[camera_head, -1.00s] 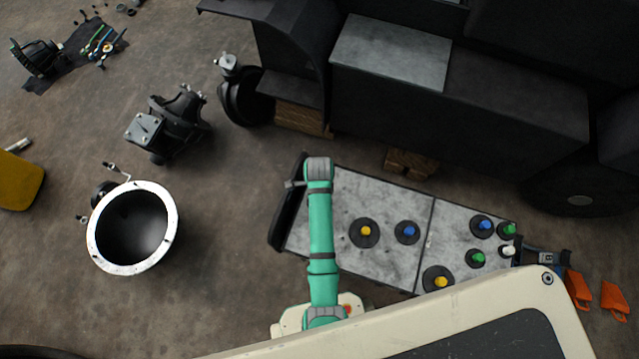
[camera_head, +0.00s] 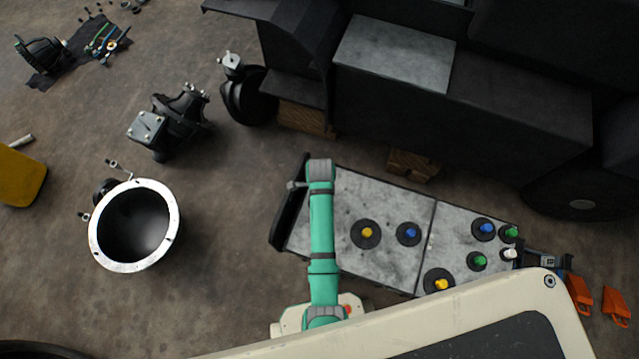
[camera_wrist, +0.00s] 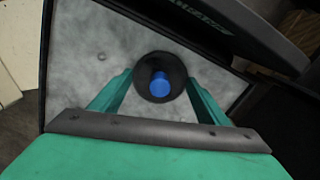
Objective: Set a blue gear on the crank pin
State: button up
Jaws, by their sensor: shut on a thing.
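A blue gear (camera_wrist: 160,87), a dark round disc with a blue hub, sits between the two green fingers of my gripper (camera_wrist: 158,92) in the wrist view. The fingers are shut on its sides, above a grey plate. I cannot tell its height above the plate. In the head view my green arm (camera_head: 322,230) hides the gripper and this gear. Two other blue-hubbed gears show there, one mid-plate (camera_head: 408,233) and one farther right (camera_head: 484,230). I cannot clearly pick out the crank pin; a small round mark (camera_wrist: 101,57) shows on the plate left of the gear.
The grey plate (camera_head: 385,200) also bears yellow-hubbed gears (camera_head: 367,232), green-hubbed ones (camera_head: 478,261) and a white-topped piece (camera_head: 509,253). A dark upright edge (camera_head: 290,205) borders its left end. The forklift body (camera_head: 460,125) stands behind. A white-rimmed bowl (camera_head: 135,226) lies left on the floor.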

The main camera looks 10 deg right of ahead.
jog(key=shift+f, duration=0.2)
jog(key=o, duration=1.1)
jog(key=shift+c, duration=0.2)
jog(key=shift+r, duration=0.1)
notch_tip(320, 180, up, 11)
jog(key=shift+f, duration=0.2)
